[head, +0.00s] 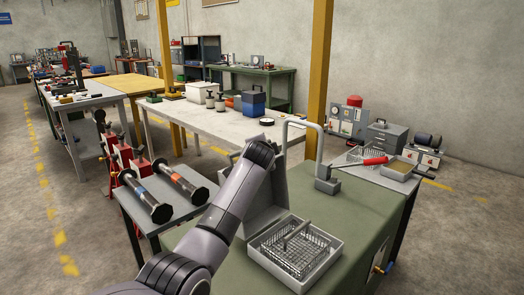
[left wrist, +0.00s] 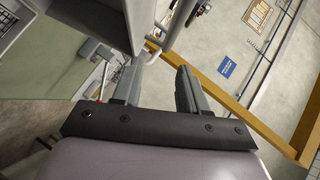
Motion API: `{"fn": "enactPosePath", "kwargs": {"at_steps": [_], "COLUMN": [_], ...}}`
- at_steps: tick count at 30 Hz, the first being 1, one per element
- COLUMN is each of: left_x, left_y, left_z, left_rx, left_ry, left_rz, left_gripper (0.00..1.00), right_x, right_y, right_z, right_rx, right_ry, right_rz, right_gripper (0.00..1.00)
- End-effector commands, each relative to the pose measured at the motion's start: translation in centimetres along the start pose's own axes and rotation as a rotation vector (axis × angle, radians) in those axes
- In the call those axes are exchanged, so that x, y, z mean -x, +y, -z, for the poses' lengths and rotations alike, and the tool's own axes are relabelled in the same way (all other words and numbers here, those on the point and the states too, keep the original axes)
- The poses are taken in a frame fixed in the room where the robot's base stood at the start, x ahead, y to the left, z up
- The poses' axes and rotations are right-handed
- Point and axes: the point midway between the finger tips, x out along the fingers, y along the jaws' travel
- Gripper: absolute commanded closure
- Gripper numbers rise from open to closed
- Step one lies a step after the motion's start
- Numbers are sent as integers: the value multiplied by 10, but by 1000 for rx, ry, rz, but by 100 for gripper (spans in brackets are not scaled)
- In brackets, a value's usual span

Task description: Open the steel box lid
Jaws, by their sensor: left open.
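The steel box (head: 322,268) sits on the green bench, and a wire basket (head: 297,247) shows inside it. Its grey lid (head: 268,208) stands raised at the box's back side, partly hidden by my left arm. In the left wrist view the lid (left wrist: 105,22) appears as a large grey panel beyond the fingers, its edge close to the left finger. I cannot tell whether they touch. My left gripper (left wrist: 158,67) is open, with nothing visible between its fingers. In the head view it is hidden behind my arm. My right gripper is not in view.
A grey bent pipe (head: 318,150) rises from the green bench (head: 375,215) behind the box. Two flanged spools (head: 150,200) lie on a side table at left. A red-handled tool (head: 375,161) lies at right. Bare green bench top shows right of the box.

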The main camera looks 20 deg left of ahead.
Motion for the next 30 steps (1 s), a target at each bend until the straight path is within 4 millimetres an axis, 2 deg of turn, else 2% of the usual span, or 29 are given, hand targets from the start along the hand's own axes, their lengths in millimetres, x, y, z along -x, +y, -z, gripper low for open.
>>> {"fn": "enactPosePath", "kwargs": {"at_steps": [10,23,24,26,27,28,30], "left_x": [24,30,30,29,30,30,31], "left_y": [0,0,0,1,4,7,20], "left_z": [0,0,0,-1,-2,-5,-14], "left_rx": [-1,-2,-2,0,3,8,27], "left_ry": [2,1,1,0,-2,-4,-15], "left_rz": [1,-1,-1,-2,-6,-10,-29], "left_gripper": [57,57,61,80,93,100,100], "right_x": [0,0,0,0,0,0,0], "right_y": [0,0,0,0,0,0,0], "right_z": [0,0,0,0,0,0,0], "right_rx": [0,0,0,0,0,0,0], "right_ry": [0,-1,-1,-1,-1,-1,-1], "right_rz": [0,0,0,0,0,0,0], "right_gripper": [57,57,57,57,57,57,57]}}
